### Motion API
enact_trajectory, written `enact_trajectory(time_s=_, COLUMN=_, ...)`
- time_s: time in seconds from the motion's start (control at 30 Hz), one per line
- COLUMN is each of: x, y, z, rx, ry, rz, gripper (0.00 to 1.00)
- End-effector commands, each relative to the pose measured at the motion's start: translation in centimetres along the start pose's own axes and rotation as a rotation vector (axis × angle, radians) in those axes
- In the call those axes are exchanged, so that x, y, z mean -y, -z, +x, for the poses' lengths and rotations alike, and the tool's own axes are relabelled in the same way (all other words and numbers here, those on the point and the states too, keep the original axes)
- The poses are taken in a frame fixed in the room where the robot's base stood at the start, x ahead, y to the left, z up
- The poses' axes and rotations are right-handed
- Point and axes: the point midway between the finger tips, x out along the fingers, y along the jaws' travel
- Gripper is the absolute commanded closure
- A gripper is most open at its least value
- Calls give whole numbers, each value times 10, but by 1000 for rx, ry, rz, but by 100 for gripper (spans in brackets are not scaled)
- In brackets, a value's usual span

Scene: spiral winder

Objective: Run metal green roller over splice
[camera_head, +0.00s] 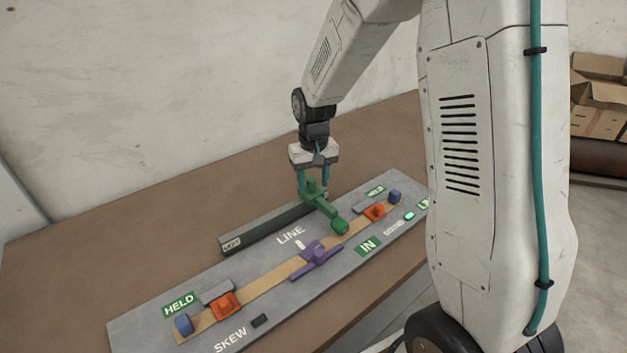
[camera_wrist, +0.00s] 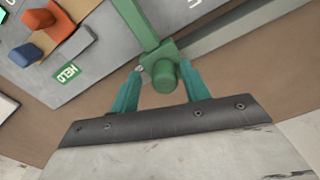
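The green roller tool has a knob-topped block (camera_head: 313,187) and an arm reaching down to a thick green roller head (camera_head: 340,227) near the tan strip. In the wrist view, its round knob (camera_wrist: 165,74) points at the camera. My gripper (camera_head: 313,190) is over the block, with one teal finger on either side of the knob. Gaps show beside the knob, so the gripper looks open. Whether the fingertips touch the block is unclear. A tan strip (camera_head: 270,276) runs diagonally across the grey board. A purple piece (camera_head: 316,254) sits across its middle, hiding the strip there.
The grey board (camera_head: 140,325) lies on a brown table (camera_head: 90,245). Orange blocks (camera_head: 225,305) (camera_head: 374,211) and blue blocks (camera_head: 183,324) (camera_head: 394,196) stand near the strip ends. A dark long bar (camera_head: 265,227) lies behind the strip. The table's back left is clear.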

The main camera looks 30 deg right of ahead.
Motion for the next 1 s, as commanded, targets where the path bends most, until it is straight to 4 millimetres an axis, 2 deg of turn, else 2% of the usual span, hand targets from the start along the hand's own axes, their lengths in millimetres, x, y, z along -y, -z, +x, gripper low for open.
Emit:
enact_trajectory(time_s=0.13, x=1, y=0, z=-1, rx=1, ry=0, rz=-1, gripper=54)
enact_trajectory(time_s=0.23, x=1, y=0, z=-10, rx=0, ry=0, rz=0, gripper=54)
enact_trajectory(time_s=0.5, x=-1, y=0, z=-56, rx=-2, ry=0, rz=1, gripper=54)
enact_trajectory(time_s=0.63, x=-1, y=1, z=-71, rx=-2, ry=0, rz=2, gripper=54)
enact_trajectory(time_s=1.0, x=-1, y=0, z=-78, rx=1, ry=0, rz=2, gripper=54)
